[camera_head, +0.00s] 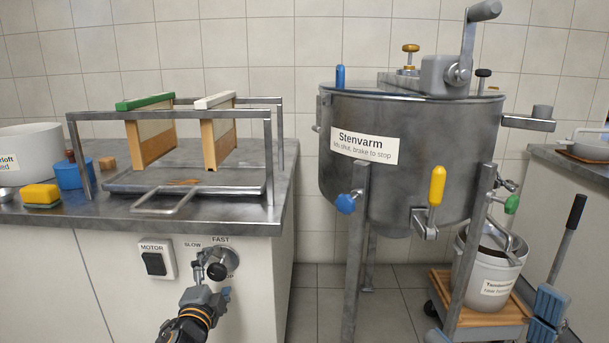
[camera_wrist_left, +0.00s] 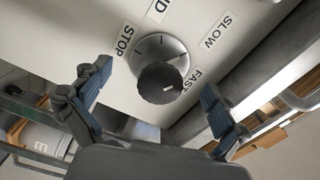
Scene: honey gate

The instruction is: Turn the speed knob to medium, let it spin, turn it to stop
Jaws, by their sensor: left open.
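The speed knob (camera_head: 216,271) is black and sits on a round silver dial (camera_head: 229,257) on the cabinet front. Around it in the head view I read SLOW and FAST; another label is partly covered. My left gripper (camera_head: 211,277) is at the knob, coming from below. In the left wrist view the knob (camera_wrist_left: 160,84) stands between the spread fingers of my left gripper (camera_wrist_left: 156,76), with a gap on both sides. The labels STOP, SLOW, FAST and a cut-off "ID" ring the dial. The knob has a small pale mark; its setting I cannot tell. My right gripper is not in view.
A MOTOR switch box (camera_head: 155,259) is left of the dial. The steel drum (camera_head: 410,150) labelled Stenvarm stands on legs to the right.

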